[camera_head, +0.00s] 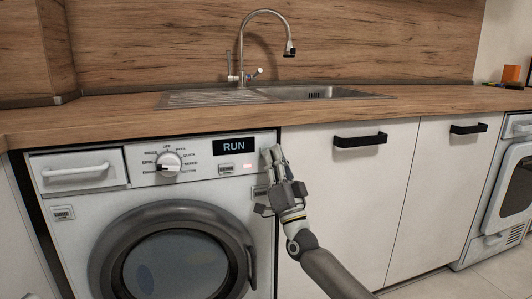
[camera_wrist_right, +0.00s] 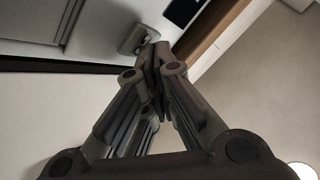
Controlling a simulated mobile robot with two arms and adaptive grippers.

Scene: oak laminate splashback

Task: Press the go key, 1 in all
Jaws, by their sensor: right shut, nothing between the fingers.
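The washing machine (camera_head: 112,199) has a control panel with a dial (camera_head: 168,162) and a dark display (camera_head: 234,146) reading "RUN". Below the display are a small labelled plate (camera_head: 226,169) and a red-lit spot (camera_head: 247,166). I cannot tell for certain which part is the go key. My right gripper (camera_head: 271,154) is shut and empty, its tips at the panel's right end, hiding part of it. In the right wrist view the shut fingertips (camera_wrist_right: 154,57) are close to a raised grey key-like part (camera_wrist_right: 139,34); contact cannot be told. My left gripper is not in view.
The worktop (camera_head: 120,113) runs above the machine, with a sink (camera_head: 315,92) and tap (camera_head: 241,45). White cabinet doors (camera_head: 345,200) with black handles (camera_head: 360,140) are to the right. Another white appliance (camera_head: 490,243) stands at far right. The round door (camera_head: 105,240) is shut.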

